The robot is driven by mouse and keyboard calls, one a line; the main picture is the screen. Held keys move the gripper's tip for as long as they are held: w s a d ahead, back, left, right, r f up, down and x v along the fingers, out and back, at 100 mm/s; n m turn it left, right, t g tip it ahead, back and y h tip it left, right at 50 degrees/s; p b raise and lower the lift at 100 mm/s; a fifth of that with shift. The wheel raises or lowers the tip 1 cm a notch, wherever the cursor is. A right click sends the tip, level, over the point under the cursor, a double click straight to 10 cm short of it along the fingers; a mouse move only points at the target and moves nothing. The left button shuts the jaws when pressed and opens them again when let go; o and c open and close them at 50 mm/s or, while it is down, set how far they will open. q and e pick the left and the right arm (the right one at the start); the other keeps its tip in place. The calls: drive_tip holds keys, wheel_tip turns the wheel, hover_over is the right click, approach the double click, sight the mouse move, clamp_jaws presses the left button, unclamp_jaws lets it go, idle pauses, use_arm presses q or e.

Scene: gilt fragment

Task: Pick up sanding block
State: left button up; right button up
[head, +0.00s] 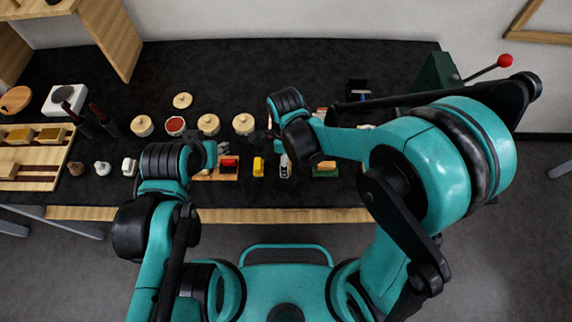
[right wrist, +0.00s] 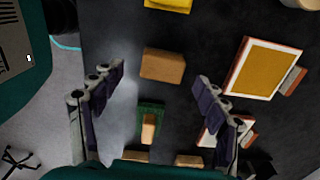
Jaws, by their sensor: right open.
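The plain brown block (right wrist: 163,66), which looks like the sanding block, lies on the dark bench top in the right wrist view. My right gripper (right wrist: 162,80) is open and empty, with its two fingers spread wide to either side in that view. The block shows between and slightly beyond the fingertips, with no visible contact. In the head view I cannot make out this block; my right arm and a pale finger (head: 285,165) cover that area. My left gripper (head: 222,149) hangs over the front of the bench, small and partly hidden by its wrist.
A green pad with a wooden piece (right wrist: 149,127) lies close to the block. A yellow object (right wrist: 167,4) is on its other side. An orange-edged tray (right wrist: 238,72) lies to the right. Several round-lidded pots (head: 208,124) stand behind. The bench's wooden front edge (head: 285,215) is near.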

drive_tip(key=f+b, duration=0.1)
drive_tip(key=f, duration=0.3)
drive_tip(key=shift+w+f, duration=0.2)
drive_tip(key=c, duration=1.1)
drive_tip(key=shift+r, duration=0.1)
drive_tip(key=shift+c, duration=0.2)
drive_tip(key=shift+d, duration=0.1)
drive_tip(key=shift+r, duration=0.6)
drive_tip(key=r, duration=0.1)
drive_tip(key=r+p, duration=0.1)
drive_tip(key=s+d+r+p, duration=0.1)
drive_tip(key=r, duration=0.1)
drive_tip(key=s+d+r+p, duration=0.3)
drive_tip(key=s+d+r, duration=0.2)
drive_tip(key=s+d, duration=0.2)
drive_tip(key=shift+s+r, duration=0.3)
drive_tip(key=shift+r, duration=0.1)
